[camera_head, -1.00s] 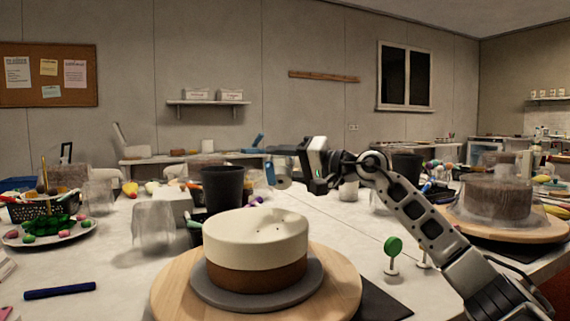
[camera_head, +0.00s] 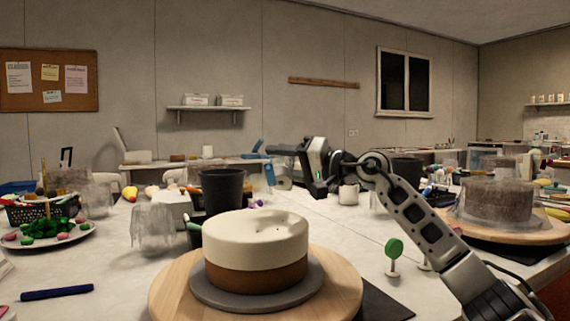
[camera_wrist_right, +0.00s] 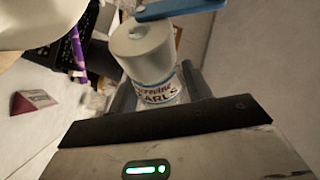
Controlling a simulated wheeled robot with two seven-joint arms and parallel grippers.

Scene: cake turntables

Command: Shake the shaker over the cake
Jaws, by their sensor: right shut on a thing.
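The cake (camera_head: 256,252), white on top and brown below, sits on a grey board on a round wooden turntable (camera_head: 340,290) in the head view. A few small dark marks show on its top. My right gripper (camera_head: 277,151) is in the air, above and behind the cake's right edge. In the right wrist view, it (camera_wrist_right: 160,95) is shut on the shaker (camera_wrist_right: 148,52), a white jar with a label reading PEARLS. In the head view I cannot clearly separate the shaker from the background. A pale edge of the cake seems to fill the wrist view's upper left corner. My left gripper is out of view.
A black cup (camera_head: 222,188) and a clear upturned container (camera_head: 155,225) stand behind the cake. A green lollipop-like stand (camera_head: 393,250) is at right. A covered brown cake (camera_head: 497,200) is farther right. A blue marker (camera_head: 57,292) lies at left.

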